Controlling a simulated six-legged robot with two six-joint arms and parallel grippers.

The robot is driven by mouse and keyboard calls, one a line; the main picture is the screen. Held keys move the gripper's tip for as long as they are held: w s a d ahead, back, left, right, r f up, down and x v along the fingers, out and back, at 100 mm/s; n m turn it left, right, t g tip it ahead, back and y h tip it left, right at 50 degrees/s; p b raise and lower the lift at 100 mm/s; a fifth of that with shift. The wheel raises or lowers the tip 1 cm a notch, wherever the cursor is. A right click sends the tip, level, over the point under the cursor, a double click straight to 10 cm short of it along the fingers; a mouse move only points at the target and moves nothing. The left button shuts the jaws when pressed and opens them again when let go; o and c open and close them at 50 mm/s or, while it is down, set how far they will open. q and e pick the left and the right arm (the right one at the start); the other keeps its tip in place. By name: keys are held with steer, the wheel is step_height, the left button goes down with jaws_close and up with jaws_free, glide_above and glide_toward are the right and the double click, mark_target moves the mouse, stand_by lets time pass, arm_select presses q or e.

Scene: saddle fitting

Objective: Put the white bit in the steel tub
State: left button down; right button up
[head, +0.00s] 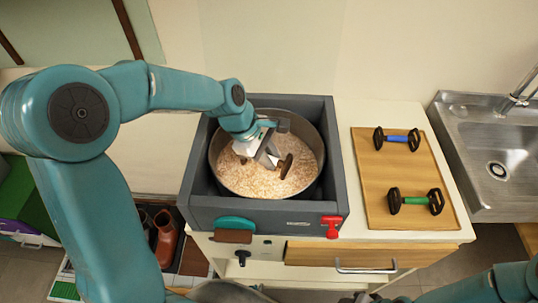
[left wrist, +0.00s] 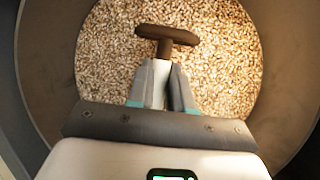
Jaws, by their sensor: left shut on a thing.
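The steel tub (head: 316,133) is a round metal vessel with pale grain in it, set inside a dark grey square frame. It also fills the left wrist view (left wrist: 262,100). My left gripper (head: 268,155) points down within the tub's rim, over the grain. It is shut on the white bit (head: 286,165), whose dark brown end shows beyond the fingertips in the left wrist view (left wrist: 168,36). Most of the bit's white middle is hidden by the fingers. I cannot tell whether the bit touches the grain. My right gripper is not in view.
A wooden board (head: 385,180) right of the frame bears a blue bit (head: 396,138) and a green bit (head: 416,200). A metal sink (head: 485,150) is at the far right. A red clamp (head: 332,226) is on the frame's front. Brown boots (head: 166,237) stand lower left.

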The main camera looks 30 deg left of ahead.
arm_select(q)
steer(key=c, duration=1)
jaws_free()
steer(key=shift+f, duration=0.15)
steer(key=shift+r, duration=0.4)
steer(key=v, duration=1.1)
steer(key=shift+s+a+r+p, duration=0.1)
steer(key=shift+a+r+p, duration=0.05)
steer(key=shift+r+p, duration=0.2)
steer(key=shift+s+f, duration=0.15)
